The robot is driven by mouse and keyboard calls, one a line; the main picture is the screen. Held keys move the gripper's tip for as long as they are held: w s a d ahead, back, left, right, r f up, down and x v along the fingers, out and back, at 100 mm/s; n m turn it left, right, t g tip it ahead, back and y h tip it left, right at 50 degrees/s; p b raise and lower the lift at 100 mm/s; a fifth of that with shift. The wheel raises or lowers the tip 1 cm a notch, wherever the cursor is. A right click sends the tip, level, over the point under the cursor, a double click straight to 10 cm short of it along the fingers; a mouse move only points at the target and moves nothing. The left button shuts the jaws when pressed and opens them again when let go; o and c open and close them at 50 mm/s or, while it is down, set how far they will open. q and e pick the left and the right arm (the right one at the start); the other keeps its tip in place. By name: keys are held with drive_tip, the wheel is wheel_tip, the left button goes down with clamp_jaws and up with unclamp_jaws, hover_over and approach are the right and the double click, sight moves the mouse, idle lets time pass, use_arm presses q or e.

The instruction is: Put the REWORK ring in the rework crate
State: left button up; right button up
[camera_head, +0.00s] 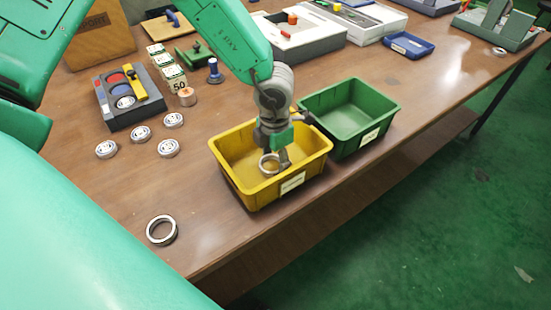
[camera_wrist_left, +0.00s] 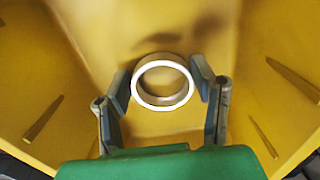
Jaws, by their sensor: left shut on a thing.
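My left gripper (camera_head: 277,160) reaches down into the yellow crate (camera_head: 230,178) and is shut on a metal ring (camera_head: 268,165). In the left wrist view, the ring (camera_wrist_left: 162,103) sits between the two fingers of the gripper (camera_wrist_left: 162,88), with the yellow walls (camera_wrist_left: 50,70) around it. I cannot tell whether the ring touches the crate floor. The crate's white front label (camera_head: 293,183) is too small to read. Another metal ring (camera_head: 161,231) lies on the table near the front edge. My right gripper is not in view.
A green crate (camera_head: 350,143) with a label stands right of the yellow one. Several small bearings (camera_head: 140,133) lie left, near a dark tray (camera_head: 130,115) and a copper-coloured cylinder (camera_head: 187,97). The wooden table (camera_head: 205,215) is clear between the loose ring and the yellow crate.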

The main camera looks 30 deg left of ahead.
sight(274, 161)
use_arm(q)
drive_tip(key=o, duration=1.2)
drive_tip(key=shift+f, duration=0.1)
drive_tip(key=shift+a, duration=0.15)
wheel_tip(274, 161, up, 12)
drive_tip(key=shift+r+p, duration=0.1)
drive_tip(key=shift+p, duration=0.85)
drive_tip(key=shift+s, duration=0.1)
